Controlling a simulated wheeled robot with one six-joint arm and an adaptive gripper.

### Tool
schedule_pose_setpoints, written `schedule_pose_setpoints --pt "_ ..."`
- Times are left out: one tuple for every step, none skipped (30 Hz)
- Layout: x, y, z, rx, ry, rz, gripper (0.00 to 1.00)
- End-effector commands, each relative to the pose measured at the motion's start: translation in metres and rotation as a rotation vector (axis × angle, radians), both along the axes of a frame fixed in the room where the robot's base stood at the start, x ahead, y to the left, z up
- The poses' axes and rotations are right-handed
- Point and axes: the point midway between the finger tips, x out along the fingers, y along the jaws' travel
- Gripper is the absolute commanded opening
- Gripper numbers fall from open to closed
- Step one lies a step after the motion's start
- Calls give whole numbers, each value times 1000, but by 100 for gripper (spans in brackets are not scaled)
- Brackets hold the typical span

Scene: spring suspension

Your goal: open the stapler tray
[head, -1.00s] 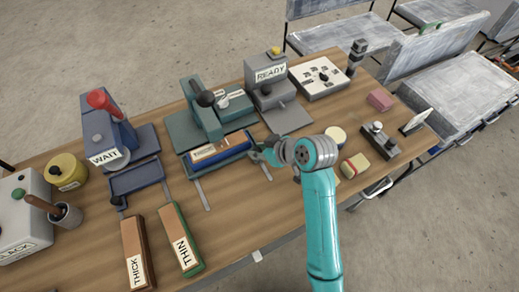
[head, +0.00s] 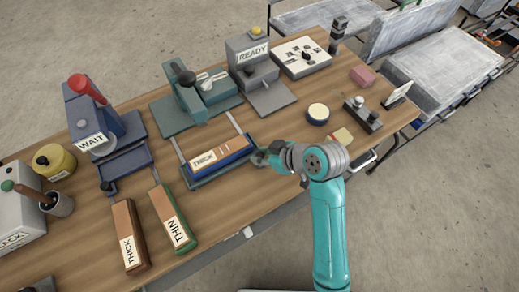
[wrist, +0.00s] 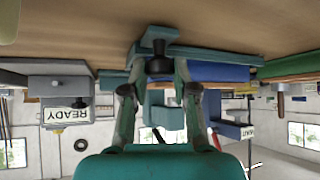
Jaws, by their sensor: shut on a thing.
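The green stapler (head: 190,100) stands at the back middle of the table. Its green tray (head: 202,183) sits out in front, apart from the body, at the front ends of two metal rails (head: 236,123). A blue stack labelled THICK (head: 222,158) lies in the tray. My gripper (head: 262,157) is at the tray's right end. In the wrist view, which looks upside down, my gripper (wrist: 159,90) is shut on the tray's dark knob (wrist: 159,62), which shows between the fingers. The blue stack (wrist: 220,73) shows beside it.
A blue machine marked WAIT (head: 92,125) is left and a grey machine marked READY (head: 252,65) is at back right. Two strips marked THICK (head: 126,228) and THIN (head: 172,215) lie front left.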

Motion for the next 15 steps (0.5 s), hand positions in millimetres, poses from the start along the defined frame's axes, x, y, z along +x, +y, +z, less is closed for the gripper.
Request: schedule_pose_setpoints --pt "0 0 0 -1 1 0 0" --pt "0 0 0 -1 1 0 0" --pt "0 0 0 -1 1 0 0" --pt "0 0 0 -1 1 0 0" --pt "0 0 0 -1 1 0 0" --pt "0 0 0 -1 1 0 38" --pt "0 0 0 -1 1 0 45" --pt "0 0 0 -1 1 0 51" --pt "0 0 0 -1 1 0 51" --pt "0 0 0 -1 1 0 51" --pt "0 0 0 -1 1 0 51" --pt "0 0 0 -1 1 0 51" --pt "0 0 0 -1 1 0 51" --pt "0 0 0 0 0 0 51" --pt "0 0 0 0 0 0 51"
